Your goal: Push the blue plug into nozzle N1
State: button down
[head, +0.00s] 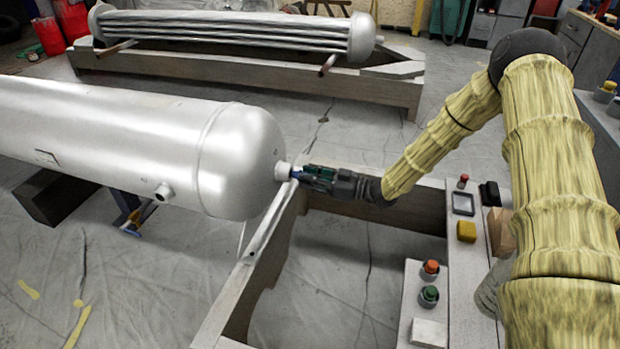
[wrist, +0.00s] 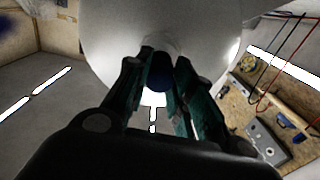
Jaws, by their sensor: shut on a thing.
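My gripper (head: 310,177) is shut on the blue plug (head: 296,173) at the domed end of the silver vessel (head: 240,150). The plug is in line with the short end nozzle (head: 282,171) and is at its mouth. I cannot tell how far it is inside. In the wrist view the dark blue plug (wrist: 160,78) sits between the fingers, in front of the nozzle (wrist: 161,46) on the pale dome (wrist: 110,25). Another short nozzle (head: 163,191) sticks out of the vessel's lower side. No N1 label is readable.
A wooden frame (head: 240,285) lies below my arm. The bench at right holds an orange-topped plug (head: 430,267), a green-topped one (head: 428,294), a yellow block (head: 466,231) and a small red-topped piece (head: 463,181). A tube bundle (head: 230,32) lies in a cradle behind.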

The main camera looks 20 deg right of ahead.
jog(key=shift+x, duration=1.2)
jog(key=c, duration=1.1)
grip_release()
jog(key=shift+c, duration=0.2)
jog(key=shift+d, duration=0.15)
